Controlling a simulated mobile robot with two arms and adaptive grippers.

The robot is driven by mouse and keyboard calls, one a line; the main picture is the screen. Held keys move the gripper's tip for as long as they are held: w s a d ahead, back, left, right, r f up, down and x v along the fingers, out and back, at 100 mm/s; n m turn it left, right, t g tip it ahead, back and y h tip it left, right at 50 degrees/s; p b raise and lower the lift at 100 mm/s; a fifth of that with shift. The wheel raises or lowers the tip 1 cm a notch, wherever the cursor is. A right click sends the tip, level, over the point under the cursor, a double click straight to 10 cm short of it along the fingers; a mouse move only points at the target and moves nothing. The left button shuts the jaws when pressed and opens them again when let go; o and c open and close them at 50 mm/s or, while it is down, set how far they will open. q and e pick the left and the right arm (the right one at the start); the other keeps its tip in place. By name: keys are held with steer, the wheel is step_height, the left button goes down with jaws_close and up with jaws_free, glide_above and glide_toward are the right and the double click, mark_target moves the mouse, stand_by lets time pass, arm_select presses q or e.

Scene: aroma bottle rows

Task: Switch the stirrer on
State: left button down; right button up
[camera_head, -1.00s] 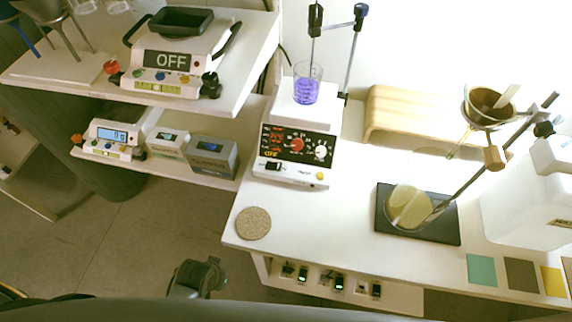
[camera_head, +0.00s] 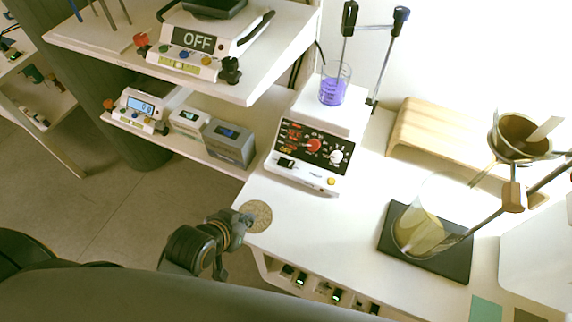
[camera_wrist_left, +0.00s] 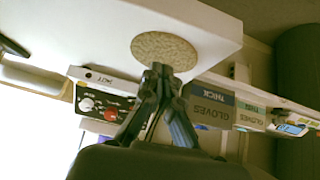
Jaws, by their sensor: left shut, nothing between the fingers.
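The stirrer (camera_head: 318,184) is a white box on the white table, with a black panel, a red knob (camera_head: 313,146) and a white knob (camera_head: 336,157). Small orange letters on the panel seem to read OFF. A black switch (camera_head: 286,163) sits at the lower left of its front. A beaker of purple liquid (camera_head: 332,91) stands on its top plate. My left gripper (camera_head: 246,218) is shut and empty at the table's front-left corner, by the cork disc (camera_head: 259,214), apart from the stirrer. In the left wrist view, the shut fingertips (camera_wrist_left: 160,70) overlap the disc's edge; the stirrer (camera_wrist_left: 104,102) shows beyond.
A shelf at the left holds a hotplate-like device (camera_head: 186,62) marked OFF. Below it are a small scale (camera_head: 138,112) and glove boxes (camera_head: 230,146). A flask on a black plate (camera_head: 456,262) stands right. Table space between stirrer and flask is clear.

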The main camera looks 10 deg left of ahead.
arm_select(q)
steer(key=w+d+r+t, duration=0.1)
steer(key=w+r+t+h, duration=0.1)
steer(key=w, duration=0.1)
steer(key=w+d+r+t, duration=0.1)
steer(key=r+t, duration=0.1)
steer(key=shift+w+d, duration=0.25)
steer(key=shift+d, duration=0.05)
steer(key=r+t, duration=0.1)
steer(key=w+r+t, duration=0.1)
steer(key=r, duration=0.1)
steer(key=w+r+n+t, duration=0.1)
steer(key=shift+d+r+h, duration=0.15)
steer(key=shift+d+h, duration=0.15)
arm_select(e)
steer(key=shift+d+f, duration=0.15)
steer(key=shift+d, duration=0.2)
arm_select(q)
glide_above(286, 162)
steer(key=s, duration=0.3)
step_height(286, 162, down, 2)
steer(key=f, duration=0.2)
steer(key=shift+w+d+f, duration=0.2)
steer(key=shift+d+f, duration=0.05)
steer(key=shift+f, duration=0.1)
steer(key=shift+d+f, duration=0.1)
steer(key=shift+f, duration=0.75)
arm_select(e)
steer(key=shift+w+r, duration=0.15)
steer(key=shift+r, duration=0.2)
